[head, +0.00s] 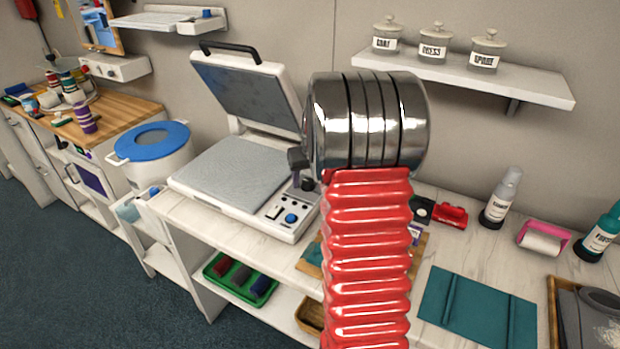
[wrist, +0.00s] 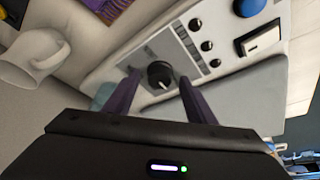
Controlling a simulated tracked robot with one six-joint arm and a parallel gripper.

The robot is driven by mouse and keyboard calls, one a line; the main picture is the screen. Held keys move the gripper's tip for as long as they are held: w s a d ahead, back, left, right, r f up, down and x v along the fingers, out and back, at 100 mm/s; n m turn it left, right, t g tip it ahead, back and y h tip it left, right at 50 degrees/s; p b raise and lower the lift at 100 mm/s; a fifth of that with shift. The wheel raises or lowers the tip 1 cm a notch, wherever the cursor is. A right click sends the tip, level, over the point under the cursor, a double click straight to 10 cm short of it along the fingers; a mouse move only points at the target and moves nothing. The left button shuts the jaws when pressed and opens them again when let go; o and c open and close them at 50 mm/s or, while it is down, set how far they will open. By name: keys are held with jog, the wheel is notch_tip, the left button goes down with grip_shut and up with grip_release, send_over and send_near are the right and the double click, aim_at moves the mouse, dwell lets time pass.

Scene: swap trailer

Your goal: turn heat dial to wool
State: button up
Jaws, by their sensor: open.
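The black round heat dial (wrist: 159,72) sits on the white control panel of the heat press (head: 262,210). It has a pale pointer mark, toward the lower side of the wrist view; the strip of labels beside it is too small to read. My gripper (wrist: 160,86) is open, with one dark finger on either side of the dial. I cannot tell whether the fingers touch it. In the head view my gripper (head: 302,172) is over the panel's right end, partly hidden by my arm, and hides the dial.
A blue knob (head: 291,218), a rocker switch (wrist: 262,37) and small black knobs (wrist: 207,46) share the panel. The press's raised lid (head: 245,88) stands behind. A white mug (wrist: 32,62) is near the panel. A teal mat (head: 470,305) lies farther right.

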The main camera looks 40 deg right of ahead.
jog(key=shift+c, duration=0.4)
jog(key=c, duration=0.9)
jog(key=shift+w+d, duration=0.1)
jog(key=shift+d, duration=0.05)
jog(key=shift+c, duration=0.2)
jog(key=shift+a+m+h, duration=0.25)
jog(key=shift+m+h, duration=0.05)
jog(key=shift+m, duration=0.4)
jog(key=shift+a+m+g+h, duration=0.1)
jog(key=shift+m+g+h, duration=0.25)
jog(key=shift+m, duration=0.7)
jog(key=shift+a+m+g+h, duration=0.1)
jog(key=shift+m+g+h, duration=0.2)
jog(key=shift+m, duration=0.75)
jog(key=shift+w+a+m+g+h, duration=0.1)
jog(key=shift+m+g, duration=0.25)
jog(key=shift+m, duration=0.65)
jog(key=shift+w+d+m+g+h, duration=0.15)
jog(key=shift+m+g, duration=0.2)
jog(key=shift+m, duration=0.65)
jog(key=shift+w+a+m+g+h, duration=0.15)
jog(key=shift+m+g, duration=0.2)
jog(key=shift+m, duration=0.65)
